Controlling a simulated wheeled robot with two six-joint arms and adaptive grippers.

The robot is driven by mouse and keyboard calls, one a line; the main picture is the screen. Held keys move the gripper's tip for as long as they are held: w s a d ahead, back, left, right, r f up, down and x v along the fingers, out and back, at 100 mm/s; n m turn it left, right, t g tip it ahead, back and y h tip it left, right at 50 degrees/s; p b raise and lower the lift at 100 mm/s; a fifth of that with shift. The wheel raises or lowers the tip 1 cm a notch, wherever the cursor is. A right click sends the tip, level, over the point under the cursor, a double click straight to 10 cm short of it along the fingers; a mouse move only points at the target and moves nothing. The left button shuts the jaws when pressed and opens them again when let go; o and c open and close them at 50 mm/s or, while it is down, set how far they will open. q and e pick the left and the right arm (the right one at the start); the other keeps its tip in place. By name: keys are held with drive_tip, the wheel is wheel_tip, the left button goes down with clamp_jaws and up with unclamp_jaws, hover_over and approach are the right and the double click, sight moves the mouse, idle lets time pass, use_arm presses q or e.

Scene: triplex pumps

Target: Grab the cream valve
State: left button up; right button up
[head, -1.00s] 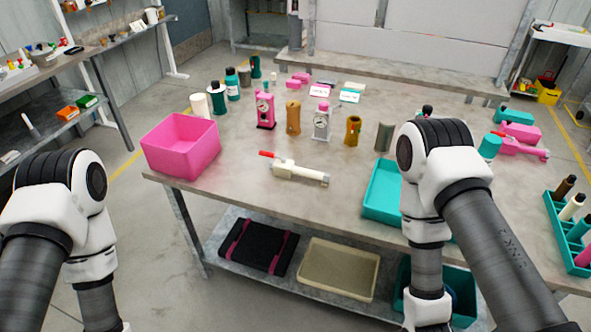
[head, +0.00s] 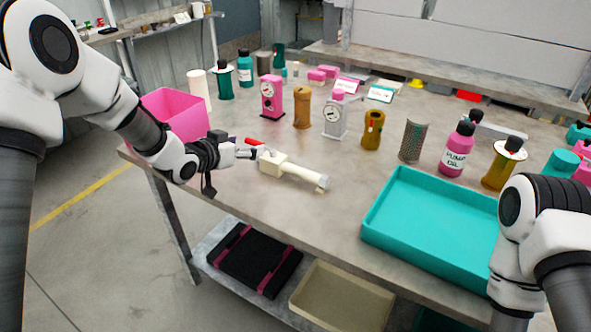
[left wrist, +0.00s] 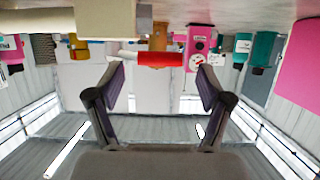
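The cream valve (head: 294,172) lies on the grey workbench near its front edge, with a red handle (head: 253,141) at its left end. My left gripper (head: 246,152) is at the valve's left end, close to the red handle. In the left wrist view my left gripper (left wrist: 160,85) is open, its two fingers apart with nothing held between them. The valve's cream body (left wrist: 105,18) and red handle (left wrist: 160,60) show just beyond the fingertips. My right arm shows at the right edge, but its gripper is out of view.
A pink bin (head: 178,115) stands behind my left forearm. A teal tray (head: 430,222) lies to the right of the valve. Behind the valve stand a pink gauge (head: 271,98), a grey gauge (head: 335,118) and brown cylinders. The bench (head: 345,225) is clear between valve and tray.

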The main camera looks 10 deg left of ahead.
sight(253, 143)
use_arm(q)
drive_tip(key=x, duration=0.5)
drive_tip(key=shift+s+r, duration=0.1)
drive_tip(key=shift+s, duration=0.05)
drive_tip(key=shift+c, duration=1.1)
drive_tip(key=shift+r, duration=0.1)
drive_tip(key=c, duration=1.2)
